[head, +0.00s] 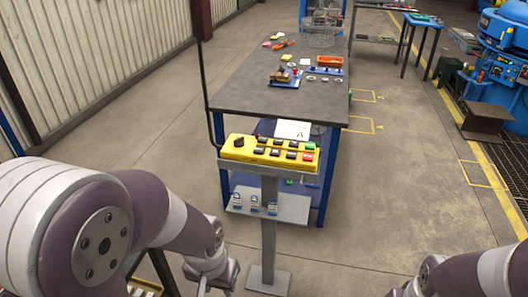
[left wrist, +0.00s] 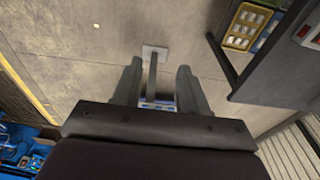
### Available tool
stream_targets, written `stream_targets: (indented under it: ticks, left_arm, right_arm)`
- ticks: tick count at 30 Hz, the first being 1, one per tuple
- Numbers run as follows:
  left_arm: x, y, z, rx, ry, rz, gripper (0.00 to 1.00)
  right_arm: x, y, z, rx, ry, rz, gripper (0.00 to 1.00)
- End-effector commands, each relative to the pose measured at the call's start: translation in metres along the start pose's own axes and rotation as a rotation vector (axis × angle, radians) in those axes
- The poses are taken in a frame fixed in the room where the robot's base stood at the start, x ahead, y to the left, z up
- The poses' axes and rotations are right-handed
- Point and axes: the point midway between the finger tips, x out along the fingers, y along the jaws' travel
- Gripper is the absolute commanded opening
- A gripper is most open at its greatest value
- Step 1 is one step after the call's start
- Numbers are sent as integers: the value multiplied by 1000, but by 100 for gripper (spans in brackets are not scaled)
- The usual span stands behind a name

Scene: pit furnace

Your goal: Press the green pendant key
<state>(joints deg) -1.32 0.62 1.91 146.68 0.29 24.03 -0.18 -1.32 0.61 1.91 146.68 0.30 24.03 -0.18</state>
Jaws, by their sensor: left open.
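The yellow pendant (head: 231,153) lies on a grey stand in the middle of the head view, with rows of black keys. The small green key (head: 310,145) is at its right end, just above a red key (head: 308,157). My left gripper (head: 217,284) is low at the bottom of the head view, below and left of the pendant, apart from it. In the left wrist view my left gripper (left wrist: 160,68) is open and empty, its two fingers spread. My right gripper (head: 402,293) is barely in at the bottom edge; its jaws cannot be made out.
The stand's post (head: 269,225) and base plate (head: 268,278) are below the pendant; a small shelf (head: 290,207) holds several blue-and-white items. A workbench (head: 245,95) with parts on it stands behind. A thin dark cable or rod (head: 204,90) rises left of the pendant.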

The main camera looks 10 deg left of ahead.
Motion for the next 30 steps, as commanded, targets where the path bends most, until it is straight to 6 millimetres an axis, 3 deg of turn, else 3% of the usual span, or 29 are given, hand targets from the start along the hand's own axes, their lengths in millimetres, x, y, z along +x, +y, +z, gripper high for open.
stream_targets:
  ticks: [2, 6, 30]
  left_arm:
    - [0, 0, 0, 0, 0, 0, 43]
    - [0, 0, 0, 0, 0, 0, 0]
    - [0, 0, 0, 0, 0, 0, 0]
  right_arm:
    - [0, 0, 0, 0, 0, 0, 43]
    - [0, 0, 0, 0, 0, 0, 43]
    - [0, 0, 0, 0, 0, 0, 43]
